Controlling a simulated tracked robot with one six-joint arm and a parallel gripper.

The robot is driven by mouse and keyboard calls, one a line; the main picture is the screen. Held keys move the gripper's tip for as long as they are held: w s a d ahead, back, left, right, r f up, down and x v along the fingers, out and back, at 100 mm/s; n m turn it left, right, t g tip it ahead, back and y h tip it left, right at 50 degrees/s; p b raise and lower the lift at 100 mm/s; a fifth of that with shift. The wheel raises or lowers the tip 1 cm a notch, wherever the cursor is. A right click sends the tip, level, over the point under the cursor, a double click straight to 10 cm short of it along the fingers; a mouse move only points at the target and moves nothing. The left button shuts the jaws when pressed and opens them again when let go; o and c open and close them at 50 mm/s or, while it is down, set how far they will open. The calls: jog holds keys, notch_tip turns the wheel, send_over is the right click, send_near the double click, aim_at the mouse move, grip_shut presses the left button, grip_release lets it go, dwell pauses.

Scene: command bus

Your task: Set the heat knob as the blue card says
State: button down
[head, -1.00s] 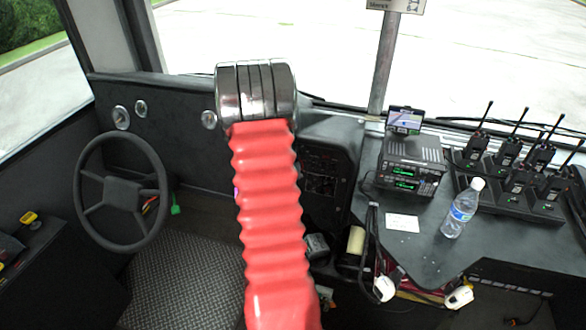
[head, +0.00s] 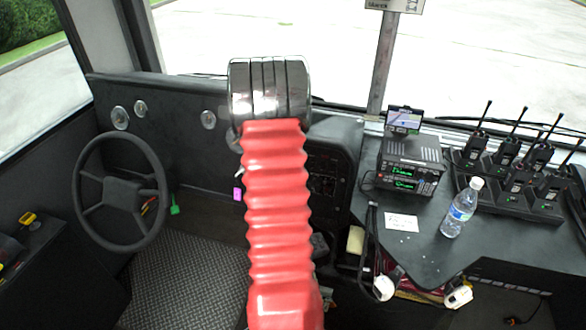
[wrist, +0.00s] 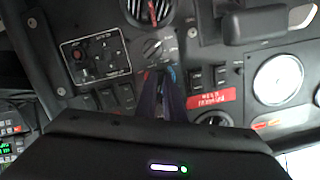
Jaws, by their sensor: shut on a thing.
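In the wrist view my gripper (wrist: 161,82) reaches to a dark dashboard panel, its two dark fingers close together. The tips are at a dial with a red mark on its left and a blue mark on its right, which fits the heat knob. The fingers hide most of that knob, so its setting cannot be read. A grey knob (wrist: 155,48) shows just above the fingertips. In the head view my red-sleeved arm hides the gripper and that part of the dash. I see no card that is clearly blue.
In the wrist view, switches (wrist: 207,76), a red label (wrist: 211,97) and a gauge (wrist: 278,79) surround the fingers. In the head view a steering wheel (head: 122,191) stands left; a white card (head: 402,222), a bottle (head: 461,208) and radios (head: 514,168) are right.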

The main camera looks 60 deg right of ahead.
jog(key=shift+a+f+m, duration=0.25)
jog(key=shift+f+m, duration=0.1)
jog(key=shift+m, duration=0.75)
jog(key=c, duration=2.1)
grip_release()
jog(key=shift+r, duration=0.1)
jog(key=shift+o, duration=1.2)
jog(key=shift+d+r, duration=0.15)
jog(key=shift+d, duration=0.05)
jog(key=shift+a+r, duration=0.1)
jog(key=v, duration=1.3)
jog(key=shift+s+a, duration=0.3)
jog(key=shift+a, duration=0.05)
